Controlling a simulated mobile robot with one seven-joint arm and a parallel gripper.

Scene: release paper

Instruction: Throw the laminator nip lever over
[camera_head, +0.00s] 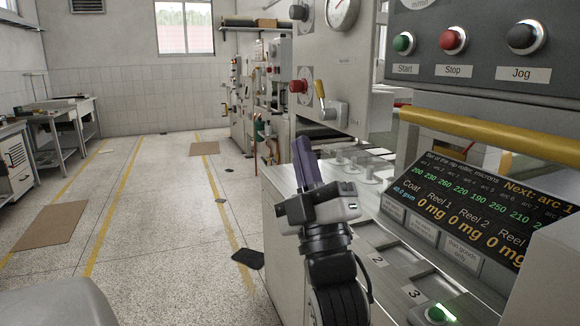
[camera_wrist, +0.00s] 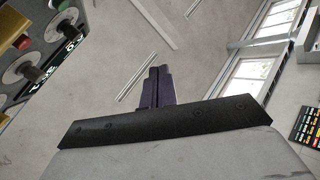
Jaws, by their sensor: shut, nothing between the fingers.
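A small lever with a yellow grip (camera_head: 320,90) stands up from a grey pivot on the machine's side housing, tilted slightly left; it looks like the nip lever, though no label on it can be read. My gripper (camera_head: 302,142) points upward in front of the machine, below and nearer than the lever, and apart from it. Its two purple fingers are together with nothing between them. In the wrist view the closed fingers (camera_wrist: 160,72) point toward the ceiling, and the lever cannot be made out there.
A red button (camera_head: 299,87) and a gauge (camera_head: 342,12) sit near the lever. A yellow rail (camera_head: 490,133) and a tilted display (camera_head: 470,205) stand to the right. A numbered steel counter (camera_head: 385,262) lies beside my arm. The speckled floor (camera_head: 165,210) on the left is mostly open.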

